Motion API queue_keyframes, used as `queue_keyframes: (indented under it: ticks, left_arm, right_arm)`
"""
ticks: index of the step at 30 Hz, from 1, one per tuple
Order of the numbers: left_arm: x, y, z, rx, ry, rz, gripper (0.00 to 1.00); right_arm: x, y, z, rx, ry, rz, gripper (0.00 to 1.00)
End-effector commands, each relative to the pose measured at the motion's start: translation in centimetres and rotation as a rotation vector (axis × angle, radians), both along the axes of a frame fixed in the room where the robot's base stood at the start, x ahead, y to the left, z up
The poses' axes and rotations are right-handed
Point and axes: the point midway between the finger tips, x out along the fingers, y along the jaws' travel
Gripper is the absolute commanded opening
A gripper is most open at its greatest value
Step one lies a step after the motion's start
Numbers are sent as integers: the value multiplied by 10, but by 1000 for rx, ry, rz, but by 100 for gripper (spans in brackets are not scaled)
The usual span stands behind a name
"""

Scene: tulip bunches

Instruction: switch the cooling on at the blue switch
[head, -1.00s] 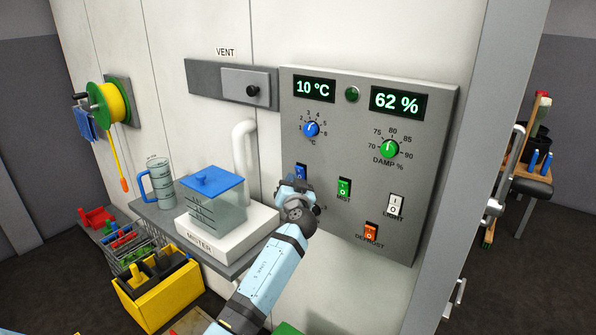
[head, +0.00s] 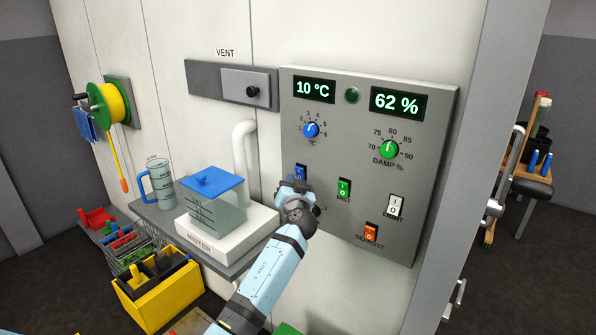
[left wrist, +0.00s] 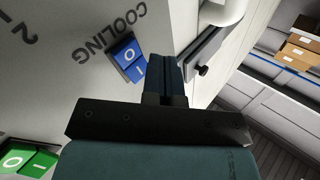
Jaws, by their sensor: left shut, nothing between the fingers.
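The blue switch (head: 301,172) is on the grey control panel (head: 340,250); my left gripper hides its lower part in the head view. In the left wrist view the blue switch (left wrist: 128,58), marked O and I, sits beside the word COOLING. My left gripper (head: 297,188) is shut and empty, just in front of the panel at the switch. Its closed fingertips (left wrist: 163,62) show beside the switch in the left wrist view; I cannot tell whether they touch it. The round lamp (head: 352,95) at the panel's top is dark green. My right gripper is not in view.
The green MIST switch (head: 344,188), white LIGHT switch (head: 396,205) and orange DEFROST switch (head: 371,232) are close by on the panel. The misters's blue-lidded tank (head: 215,200) stands on a shelf left of my arm. The displays read 10 °C and 62 %.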

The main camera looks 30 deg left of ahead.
Motion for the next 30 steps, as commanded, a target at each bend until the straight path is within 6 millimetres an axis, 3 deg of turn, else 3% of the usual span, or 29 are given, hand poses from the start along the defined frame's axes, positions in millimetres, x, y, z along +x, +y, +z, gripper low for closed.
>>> queue_keyframes:
  ticks: [21, 30]
  left_arm:
    - [0, 0, 0, 0, 0, 0, 0]
    - [7, -1, 1, -2, -1, 0, 0]
  right_arm:
    - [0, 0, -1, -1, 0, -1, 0]
    - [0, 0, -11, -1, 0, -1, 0]
